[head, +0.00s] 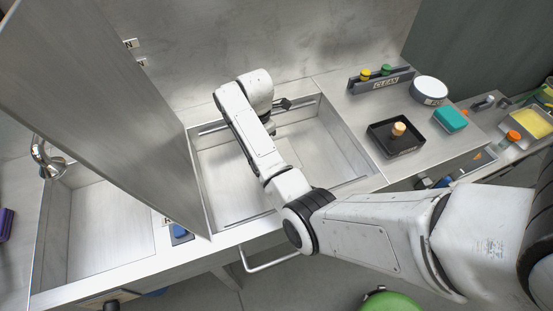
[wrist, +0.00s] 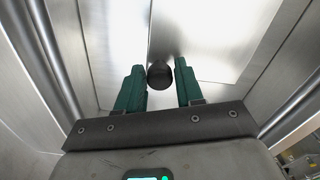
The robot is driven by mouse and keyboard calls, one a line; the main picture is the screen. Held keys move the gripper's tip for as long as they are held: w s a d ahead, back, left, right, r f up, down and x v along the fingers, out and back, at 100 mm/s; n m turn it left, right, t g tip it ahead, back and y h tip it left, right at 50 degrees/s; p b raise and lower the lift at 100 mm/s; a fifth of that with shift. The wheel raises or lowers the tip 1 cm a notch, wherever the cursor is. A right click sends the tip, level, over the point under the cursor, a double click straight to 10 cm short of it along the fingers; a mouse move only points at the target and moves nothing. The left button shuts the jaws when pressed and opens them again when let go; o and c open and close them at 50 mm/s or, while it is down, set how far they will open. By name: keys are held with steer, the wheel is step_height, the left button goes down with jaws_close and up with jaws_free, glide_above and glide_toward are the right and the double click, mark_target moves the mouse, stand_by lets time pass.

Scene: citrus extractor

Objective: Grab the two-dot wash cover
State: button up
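My gripper (wrist: 158,66) is open in the wrist view, with its two green fingers apart. A round black knob (wrist: 160,76) shows in the gap between the fingertips, in front of a bright steel surface (wrist: 215,40). I see clear space on the right side of the knob; on the left it is close to the finger. No dots can be made out, so I cannot tell whether this is the two-dot wash cover. In the head view my arm reaches over a steel basin (head: 225,190), and the arm mostly hides the gripper.
A tall steel panel (head: 95,100) stands left of the basin. On the right counter are a black tray (head: 380,143) with a wooden knob, a teal block (head: 450,119), a round white container (head: 429,88) and a "CLEAN" rack (head: 386,84). A faucet (head: 45,160) stands at the far left.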

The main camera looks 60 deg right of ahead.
jaws_close()
steer(key=shift+r, duration=0.1)
stand_by(0.5)
